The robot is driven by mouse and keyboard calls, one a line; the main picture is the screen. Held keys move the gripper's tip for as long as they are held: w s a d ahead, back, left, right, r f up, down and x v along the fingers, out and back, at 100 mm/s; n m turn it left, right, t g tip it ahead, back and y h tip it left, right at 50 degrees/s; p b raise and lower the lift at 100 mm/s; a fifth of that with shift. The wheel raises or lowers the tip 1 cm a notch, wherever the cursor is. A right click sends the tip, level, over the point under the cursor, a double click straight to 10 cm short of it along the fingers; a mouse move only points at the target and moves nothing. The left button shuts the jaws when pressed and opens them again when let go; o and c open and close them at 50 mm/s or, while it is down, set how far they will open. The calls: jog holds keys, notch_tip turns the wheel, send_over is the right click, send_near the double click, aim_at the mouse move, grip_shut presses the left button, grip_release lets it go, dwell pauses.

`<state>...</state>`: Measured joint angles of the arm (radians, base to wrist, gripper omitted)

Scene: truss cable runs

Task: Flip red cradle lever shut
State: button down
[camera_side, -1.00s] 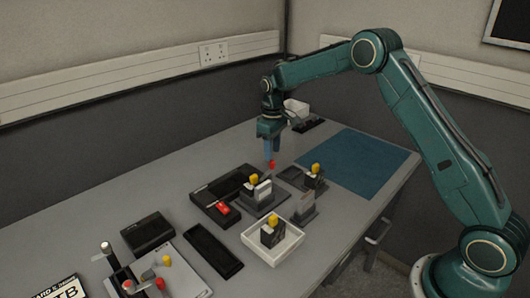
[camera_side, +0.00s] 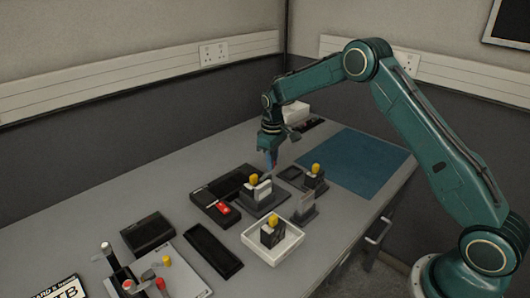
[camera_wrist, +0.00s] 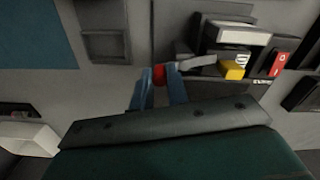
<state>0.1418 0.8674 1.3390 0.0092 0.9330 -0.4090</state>
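The red knob (camera_wrist: 159,75) of the cradle lever sits between my gripper's blue fingertips (camera_wrist: 160,82) in the wrist view, with no clear gap on either side. The grey lever arm (camera_wrist: 197,64) runs from the knob right to the dark cradle (camera_wrist: 210,45), so the lever stands out from the cradle. A pale block (camera_wrist: 243,34) and a yellow knob (camera_wrist: 231,70) are at the cradle. In the side view my gripper (camera_side: 269,160) is just behind the cradle (camera_side: 262,200), and the fingers mostly hide the knob.
A black box with a red switch (camera_side: 222,207) stands left of the cradle. A white tray (camera_side: 284,249) holding a yellow-topped part is in front. Another yellow-topped fixture (camera_side: 315,183) and a blue mat (camera_side: 350,168) lie to the right. A white bin (camera_side: 296,111) is behind.

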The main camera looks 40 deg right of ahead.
jog(key=shift+s+m, duration=0.2)
jog(key=shift+m, duration=0.55)
jog(key=shift+s+m, duration=0.2)
jog(key=shift+m, duration=0.55)
jog(key=c, duration=1.4)
grip_release()
jog(key=shift+o, duration=0.2)
jog(key=shift+r, duration=0.15)
notch_tip(320, 180, up, 14)
jog(key=shift+f, duration=0.2)
jog(key=shift+r, duration=0.1)
